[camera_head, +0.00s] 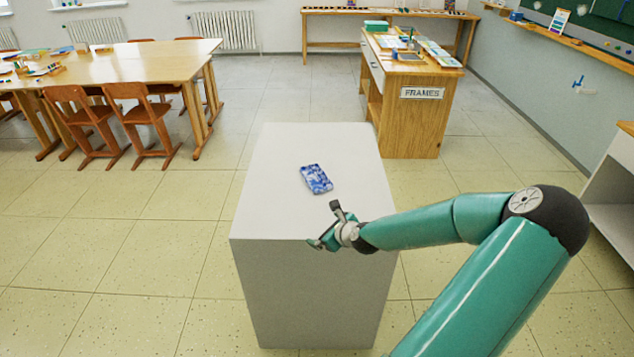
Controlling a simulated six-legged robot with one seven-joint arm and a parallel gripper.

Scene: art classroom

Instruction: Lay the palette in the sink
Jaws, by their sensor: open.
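A small blue and white patterned flat block (316,179) lies on top of a pale grey pedestal (275,170). I cannot tell for sure whether it is the palette. My gripper (325,227) is open and empty, over the pedestal's near right part. It is apart from the blue block, on the near side of it. No sink shows clearly in this view.
A wooden cabinet marked "FRAMES" (422,120) stands behind the pedestal. A long wooden table (150,62) with chairs (143,112) is at the back left. A white shelf unit (612,190) is at the right edge. The tiled floor left of the pedestal is clear.

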